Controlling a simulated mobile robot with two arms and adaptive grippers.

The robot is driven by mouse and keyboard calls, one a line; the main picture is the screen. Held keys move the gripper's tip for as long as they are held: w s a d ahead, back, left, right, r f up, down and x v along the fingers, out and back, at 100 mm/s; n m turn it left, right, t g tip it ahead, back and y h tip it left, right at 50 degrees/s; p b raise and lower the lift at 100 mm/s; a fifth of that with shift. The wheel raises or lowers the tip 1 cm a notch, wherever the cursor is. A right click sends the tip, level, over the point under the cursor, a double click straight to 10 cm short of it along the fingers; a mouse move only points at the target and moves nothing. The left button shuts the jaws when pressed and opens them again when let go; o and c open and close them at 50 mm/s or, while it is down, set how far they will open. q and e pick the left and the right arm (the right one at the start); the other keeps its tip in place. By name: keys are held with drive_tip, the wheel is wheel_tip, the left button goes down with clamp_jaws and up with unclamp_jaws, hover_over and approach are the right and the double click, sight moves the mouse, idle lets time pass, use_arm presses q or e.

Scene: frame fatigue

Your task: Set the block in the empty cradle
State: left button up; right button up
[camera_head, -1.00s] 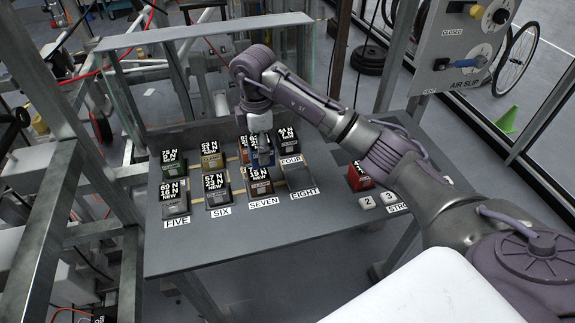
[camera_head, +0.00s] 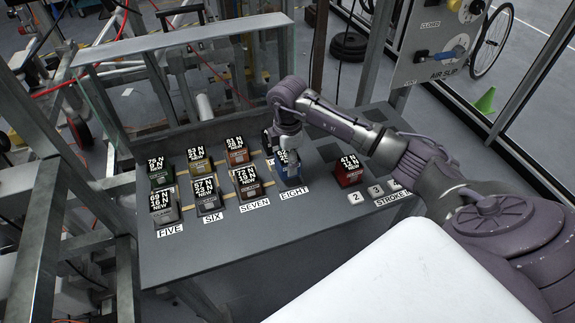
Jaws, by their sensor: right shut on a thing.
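My right gripper (camera_head: 290,146) reaches down from the right and is shut on a blue block (camera_head: 292,172) with a black label on top. The block is upright at the EIGHT cradle, just behind the EIGHT label (camera_head: 294,194). I cannot tell if it rests on the cradle floor or hangs slightly above it. The gripper and arm partly hide the block's top and the block behind it in the FOUR place. My left gripper is not in view.
Other labelled blocks stand in two rows: the brown SEVEN block (camera_head: 248,184) is left of the blue one, with an orange block (camera_head: 238,152) behind it. A red block (camera_head: 348,170) stands right, near the white numbered stroke buttons (camera_head: 376,190). The grey table's front is clear.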

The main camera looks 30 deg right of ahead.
wheel_tip(320, 180, down, 2)
drive_tip(key=shift+f+p, duration=0.25)
drive_tip(key=shift+p, duration=0.05)
drive_tip(key=shift+f, duration=0.55)
drive_tip(key=o, duration=1.6)
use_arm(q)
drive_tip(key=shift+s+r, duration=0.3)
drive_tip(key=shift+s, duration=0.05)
use_arm(e)
drive_tip(key=shift+r, duration=0.1)
use_arm(q)
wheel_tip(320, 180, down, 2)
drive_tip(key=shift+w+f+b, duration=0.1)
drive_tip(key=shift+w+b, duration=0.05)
drive_tip(key=shift+b, duration=0.95)
use_arm(e)
wheel_tip(320, 180, up, 12)
drive_tip(key=shift+r, duration=0.1)
